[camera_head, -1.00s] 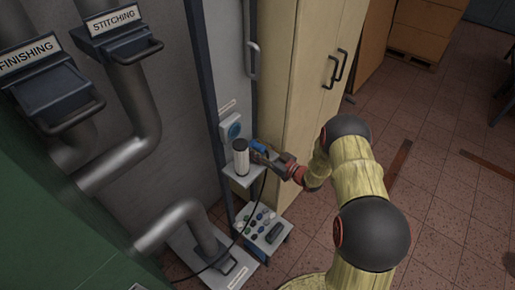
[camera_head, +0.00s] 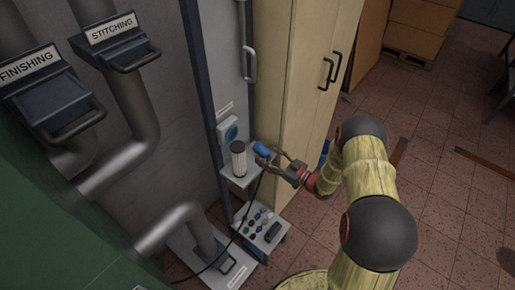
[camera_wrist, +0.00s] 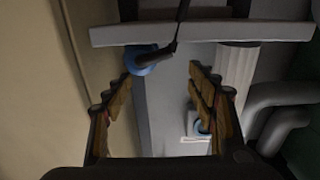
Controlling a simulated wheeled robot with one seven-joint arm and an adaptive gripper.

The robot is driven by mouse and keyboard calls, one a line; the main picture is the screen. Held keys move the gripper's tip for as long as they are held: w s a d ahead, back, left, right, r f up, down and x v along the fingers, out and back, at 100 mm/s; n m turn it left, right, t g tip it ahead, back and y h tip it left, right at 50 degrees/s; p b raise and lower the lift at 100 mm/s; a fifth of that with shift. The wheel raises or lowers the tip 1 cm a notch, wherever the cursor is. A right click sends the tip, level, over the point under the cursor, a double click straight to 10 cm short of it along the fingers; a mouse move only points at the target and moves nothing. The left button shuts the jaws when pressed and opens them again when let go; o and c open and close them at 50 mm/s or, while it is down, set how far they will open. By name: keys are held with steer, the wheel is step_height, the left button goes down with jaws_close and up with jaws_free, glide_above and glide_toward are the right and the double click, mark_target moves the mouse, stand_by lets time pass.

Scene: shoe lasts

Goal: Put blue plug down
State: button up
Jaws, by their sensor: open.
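The blue plug (camera_head: 261,149) rests on the small grey shelf (camera_head: 241,182), beside a white ribbed cylinder (camera_head: 238,160). In the wrist view the blue plug (camera_wrist: 146,60) shows at the shelf edge, with a dark cable running from it. My gripper (camera_head: 274,157) is open and stands just to the right of the plug. In the wrist view its spread fingers (camera_wrist: 160,90) have nothing between their tips; whether a finger still touches the plug is hard to tell.
A blue wall socket (camera_head: 230,130) is above the shelf. A lower tray (camera_head: 262,228) holds several small items. The beige cabinet (camera_head: 290,90) stands close on the right. Grey pipes with handled gates (camera_head: 120,45) are on the left. Open tiled floor lies right.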

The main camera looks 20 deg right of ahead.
steer(key=v, duration=0.5)
steer(key=shift+s+d, duration=0.15)
steer(key=shift+s, duration=0.1)
